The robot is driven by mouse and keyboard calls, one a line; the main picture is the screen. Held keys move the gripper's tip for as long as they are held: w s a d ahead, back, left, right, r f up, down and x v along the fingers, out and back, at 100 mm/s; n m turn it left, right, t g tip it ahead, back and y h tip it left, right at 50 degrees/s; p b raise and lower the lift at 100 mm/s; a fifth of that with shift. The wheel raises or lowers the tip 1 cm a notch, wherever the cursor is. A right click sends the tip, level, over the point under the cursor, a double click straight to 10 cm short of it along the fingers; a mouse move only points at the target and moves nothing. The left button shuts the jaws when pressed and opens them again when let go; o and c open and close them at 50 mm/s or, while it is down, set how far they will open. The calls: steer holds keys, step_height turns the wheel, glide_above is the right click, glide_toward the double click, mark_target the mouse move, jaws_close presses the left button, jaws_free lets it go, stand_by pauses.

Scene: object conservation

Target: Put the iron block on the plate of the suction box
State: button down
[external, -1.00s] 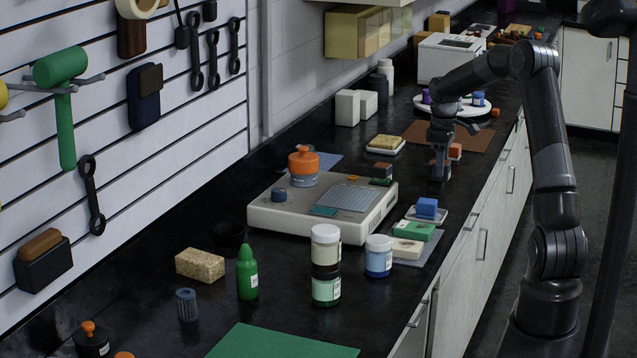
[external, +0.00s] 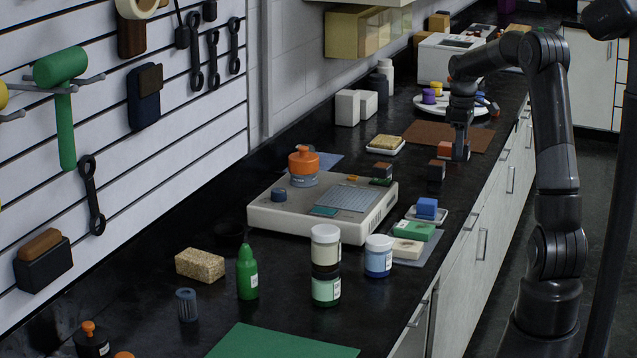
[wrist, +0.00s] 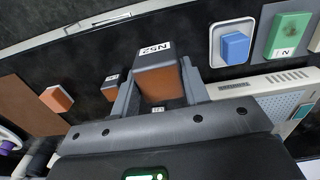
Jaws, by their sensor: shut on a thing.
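My gripper (wrist: 158,95) is shut on a dark block with an orange-brown face and an "N52" label (wrist: 160,72) in the wrist view. A smaller dark labelled block (wrist: 111,84) and an orange block (wrist: 56,99) lie to its left. In the external view my gripper (external: 461,153) is low over the counter, beside an orange-red block (external: 444,150); a dark block (external: 436,170) stands nearer. I cannot tell which block is the iron one. The beige suction box (external: 275,218) has a grey gridded plate (external: 350,197); it also shows in the wrist view (wrist: 276,86).
A brown mat (external: 470,135) lies behind.

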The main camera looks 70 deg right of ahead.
steer(key=w+a+r, duration=0.3)
steer(key=w+a, duration=0.4)
steer(key=a, duration=0.1)
steer(key=w+a+r, duration=0.3)
steer(key=w+a, duration=0.4)
steer(key=a, duration=0.2)
steer(key=w+a+f, duration=0.2)
steer(key=w, duration=0.1)
steer(key=w+a+f, duration=0.2)
steer(key=w, duration=0.1)
steer(key=w+a+f, duration=0.3)
steer(key=shift+w+f, duration=0.1)
steer(key=shift+f, duration=1.85)
steer(key=shift+f, duration=0.2)
steer(key=c, duration=0.8)
jaws_free()
